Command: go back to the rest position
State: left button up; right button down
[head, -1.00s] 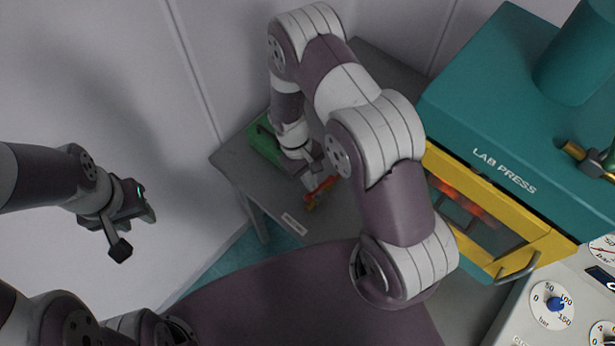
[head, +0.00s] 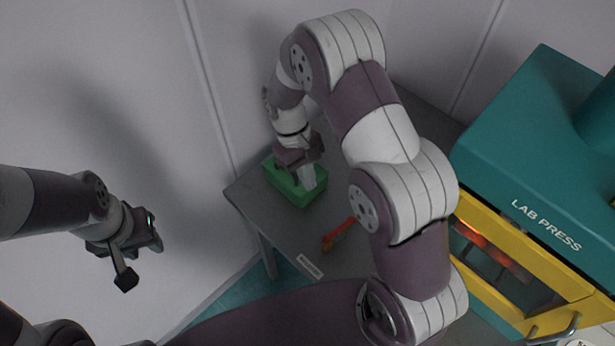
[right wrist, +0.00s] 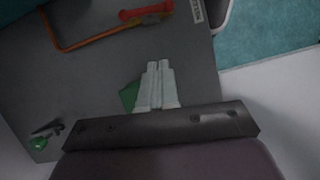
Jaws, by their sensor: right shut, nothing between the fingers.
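My right gripper (head: 308,180) is over the green block-like object (head: 290,190) on the grey table. In the right wrist view its two pale fingers (right wrist: 157,66) are together with nothing between them. A green patch (right wrist: 129,96) shows beside the fingers there. I cannot tell whether the fingers touch the green object. My left gripper (head: 143,262) hangs at the left in front of the wall, away from the table. Whether its jaws are open or shut is not clear.
A red-orange tool (head: 339,234) lies on the grey table (head: 254,198), with a white label (head: 310,266) near the front edge. The teal lab press (head: 520,150) with its yellow frame (head: 487,232) and glowing inside stands at the right. The wall is close behind the table.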

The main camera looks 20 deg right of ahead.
pick_arm(q)
jog(key=shift+s+d+r, duration=0.1)
jog(key=shift+s+r, duration=0.05)
jog(key=shift+s, duration=0.2)
pick_arm(e)
jog(key=shift+s+d+r, duration=0.1)
jog(key=shift+s, duration=0.25)
